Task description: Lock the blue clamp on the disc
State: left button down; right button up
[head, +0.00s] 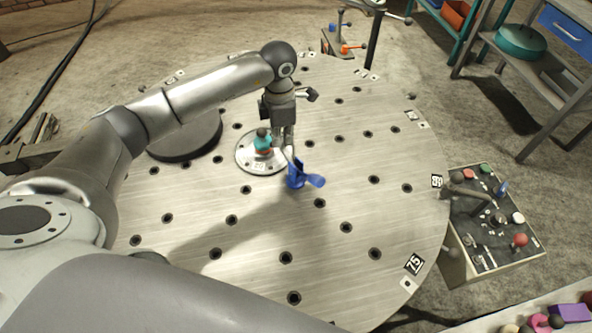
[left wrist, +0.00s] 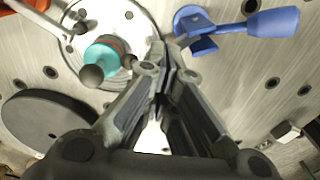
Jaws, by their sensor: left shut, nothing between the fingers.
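The blue clamp (head: 297,174) stands on the large round metal table at the right front edge of the small silver disc (head: 247,161). In the left wrist view the blue clamp (left wrist: 240,22) is at the upper right, its handle pointing right. The disc (left wrist: 125,22) is at the upper left there. A teal and orange piece with a dark knob (head: 263,141) sits on the disc. My left gripper (head: 287,148) is shut and empty, pointing down between this piece and the clamp. Its fingertips (left wrist: 160,55) look apart from the clamp. My right gripper is not in view.
The perforated table (head: 330,235) is clear in front and to the right. A dark round plate (head: 187,138) lies left of the disc, under my arm. A control box (head: 490,220) stands at the right edge. A post (head: 374,40) rises behind.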

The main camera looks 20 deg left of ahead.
pick_arm(q)
jog(key=shift+w+a+f+b, duration=0.1)
jog(key=shift+a+f+b, duration=0.1)
jog(key=shift+f+b, duration=1.3)
jog(key=shift+f+p, duration=0.1)
jog(key=shift+p, duration=0.2)
jog(key=shift+r+p, duration=2.1)
jog(key=shift+r, duration=1.5)
jog(key=shift+f, duration=0.15)
